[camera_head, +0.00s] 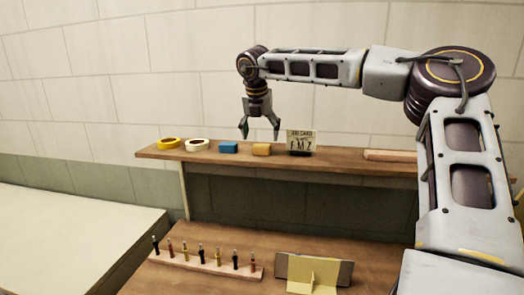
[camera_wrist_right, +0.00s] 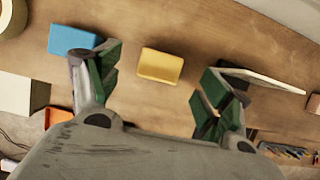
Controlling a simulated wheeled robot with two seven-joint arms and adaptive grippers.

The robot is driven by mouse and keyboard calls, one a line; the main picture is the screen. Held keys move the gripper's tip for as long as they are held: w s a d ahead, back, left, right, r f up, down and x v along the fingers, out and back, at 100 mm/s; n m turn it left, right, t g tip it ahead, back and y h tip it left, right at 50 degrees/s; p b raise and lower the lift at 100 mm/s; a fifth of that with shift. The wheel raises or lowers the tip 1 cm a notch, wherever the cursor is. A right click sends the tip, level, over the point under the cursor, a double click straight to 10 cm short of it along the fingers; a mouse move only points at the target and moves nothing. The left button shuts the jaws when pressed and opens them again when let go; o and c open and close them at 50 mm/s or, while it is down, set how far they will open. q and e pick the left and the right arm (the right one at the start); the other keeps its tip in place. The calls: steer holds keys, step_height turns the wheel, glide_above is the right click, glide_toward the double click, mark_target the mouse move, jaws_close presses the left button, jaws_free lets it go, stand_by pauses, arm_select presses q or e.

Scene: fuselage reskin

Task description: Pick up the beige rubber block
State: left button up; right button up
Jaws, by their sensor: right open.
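The beige rubber block (camera_head: 262,149) lies on the raised wooden shelf, between a blue block and a small sign card. In the right wrist view the beige block (camera_wrist_right: 160,65) shows as a yellowish block on the wood, between and beyond my open fingertips. My right gripper (camera_head: 260,130) points down above the shelf and is open and empty. Its fingers with green pads (camera_wrist_right: 163,80) are spread to either side of the block, apart from it. My left gripper is in neither view.
Below, a rack (camera_head: 205,264) of several tools and a cream stand (camera_head: 312,275) sit on the bench.

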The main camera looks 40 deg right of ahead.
mark_target(262, 145)
steer(key=x, duration=0.3)
steer(key=shift+s+a+f+p, duration=0.1)
steer(key=shift+s+f+p, duration=0.2)
steer(key=shift+p, duration=0.1)
steer(key=shift+w+d+f, duration=0.2)
steer(key=shift+w+f, duration=0.05)
steer(key=shift+f, duration=0.3)
steer(key=shift+c, duration=0.3)
steer(key=c, duration=1.1)
steer(key=shift+o, duration=0.2)
steer(key=shift+r, duration=0.1)
step_height(262, 145, up, 10)
steer(key=shift+b, duration=0.35)
